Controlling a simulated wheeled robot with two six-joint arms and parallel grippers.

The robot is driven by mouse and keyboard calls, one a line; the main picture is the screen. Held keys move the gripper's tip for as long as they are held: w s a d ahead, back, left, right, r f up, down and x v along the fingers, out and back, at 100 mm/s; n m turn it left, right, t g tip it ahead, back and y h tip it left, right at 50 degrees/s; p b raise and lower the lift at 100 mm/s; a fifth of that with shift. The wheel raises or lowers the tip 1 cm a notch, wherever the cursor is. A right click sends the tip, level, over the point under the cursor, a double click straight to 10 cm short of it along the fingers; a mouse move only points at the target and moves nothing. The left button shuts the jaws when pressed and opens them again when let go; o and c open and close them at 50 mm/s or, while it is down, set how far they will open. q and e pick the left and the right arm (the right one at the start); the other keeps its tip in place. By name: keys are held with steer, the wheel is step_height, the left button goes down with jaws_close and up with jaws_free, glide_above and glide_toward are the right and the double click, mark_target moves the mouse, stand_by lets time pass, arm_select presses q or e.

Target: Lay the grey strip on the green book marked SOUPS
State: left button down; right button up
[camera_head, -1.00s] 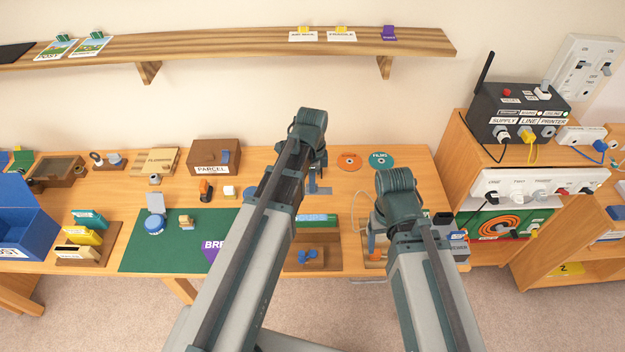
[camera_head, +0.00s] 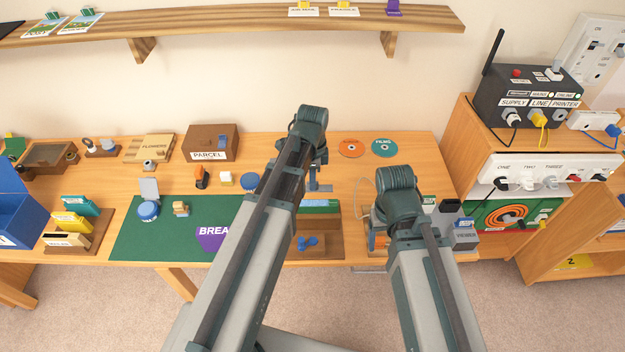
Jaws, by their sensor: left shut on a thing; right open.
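My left gripper (camera_head: 318,178) hangs over the middle of the table, mostly hidden behind its own wrist. It is shut on a small grey-blue piece at its tips, which looks like the grey strip (camera_head: 321,188). Just below it in the picture, a green book (camera_head: 320,204) lies at the back of a brown board; its lettering is too small to read, so I cannot confirm SOUPS. The strip appears apart from the book, but its height is unclear. My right gripper (camera_head: 378,238) is open, low at the right of the board, partly hidden by its arm.
A green mat (camera_head: 150,240) bears a purple BREAD piece (camera_head: 212,238). Blue knobs (camera_head: 307,243) sit on the brown board. A PARCEL box (camera_head: 210,143) and two discs (camera_head: 384,148) stand behind. A black device (camera_head: 525,90) with cables is at right. A shelf (camera_head: 230,30) runs above.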

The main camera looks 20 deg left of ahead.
arm_select(q)
steer(key=shift+f+b, duration=2.6)
steer(key=shift+f, duration=0.4)
arm_select(e)
steer(key=shift+f, duration=3)
arm_select(q)
steer(key=shift+f+b, duration=0.5)
steer(key=shift+f, duration=0.05)
arm_select(e)
steer(key=shift+f, duration=0.5)
arm_select(q)
steer(key=c, duration=0.8)
jaws_free()
steer(key=shift+c, duration=0.2)
steer(key=shift+r, duration=0.15)
arm_select(e)
steer(key=shift+r, duration=0.15)
arm_select(q)
steer(key=shift+r+p, duration=3.45)
steer(key=shift+p, duration=0.1)
arm_select(e)
step_height(320, 180, up, 7)
arm_select(q)
steer(key=s+d+n+y, duration=0.1)
steer(key=s+d+n, duration=0.9)
steer(key=s, duration=0.4)
steer(key=shift+s+d+n, duration=0.15)
steer(key=shift+d+n, duration=0.1)
steer(key=shift+n, duration=0.25)
